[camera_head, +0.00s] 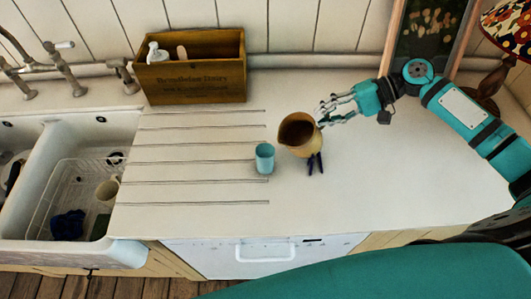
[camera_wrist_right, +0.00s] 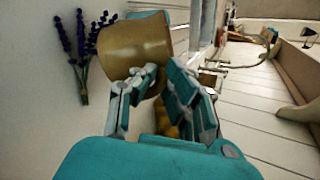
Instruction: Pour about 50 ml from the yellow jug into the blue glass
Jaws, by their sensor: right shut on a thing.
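The yellow jug (camera_head: 300,138) is at the middle of the counter, its dark opening facing the head camera. I cannot tell from this view whether it stands on the counter or is slightly raised. The blue glass (camera_head: 264,158) stands upright just to its left. My right gripper (camera_head: 324,112) reaches in from the right, its fingers at the jug's right side. In the right wrist view the gripper (camera_wrist_right: 160,82) is shut on the jug (camera_wrist_right: 133,45), whose side fills the space in front of the fingers. The left gripper is not in view.
A lavender sprig (camera_head: 315,163) lies close to the jug's front right; it also shows in the wrist view (camera_wrist_right: 83,55). A wooden box (camera_head: 192,84) with bottles stands at the back left. The sink (camera_head: 30,160) is at left. The counter's right front is clear.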

